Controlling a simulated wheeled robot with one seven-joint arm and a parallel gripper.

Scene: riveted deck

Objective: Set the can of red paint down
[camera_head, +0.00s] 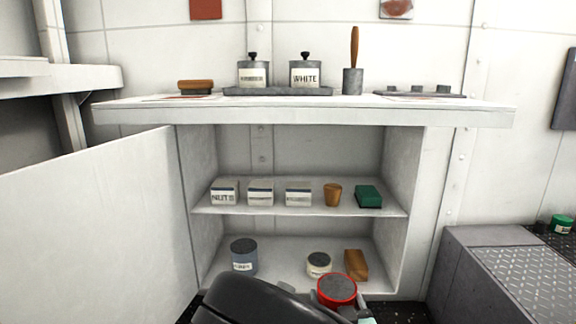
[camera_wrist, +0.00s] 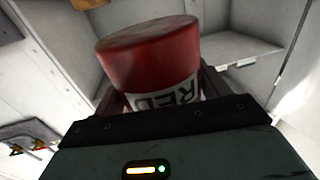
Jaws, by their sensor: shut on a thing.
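The can of red paint (camera_head: 337,290) has a red rim and a dark grey top in the head view. In the wrist view the can (camera_wrist: 148,60) shows a white label reading "RED". My gripper (camera_wrist: 150,98) is shut on the can, with its fingers at the can's sides. In the head view my dark arm link covers the lower middle, and the gripper is mostly hidden. The can appears in front of the cabinet's bottom shelf (camera_head: 285,262); I cannot tell whether it touches anything below.
The bottom shelf holds a blue-grey can (camera_head: 244,256), a small cream can (camera_head: 318,265) and an orange-brown block (camera_head: 356,265). The middle shelf (camera_head: 300,210) holds labelled boxes, a brown cup and a green block. An open white door (camera_head: 90,220) stands left; a grey metal box (camera_head: 500,270) stands right.

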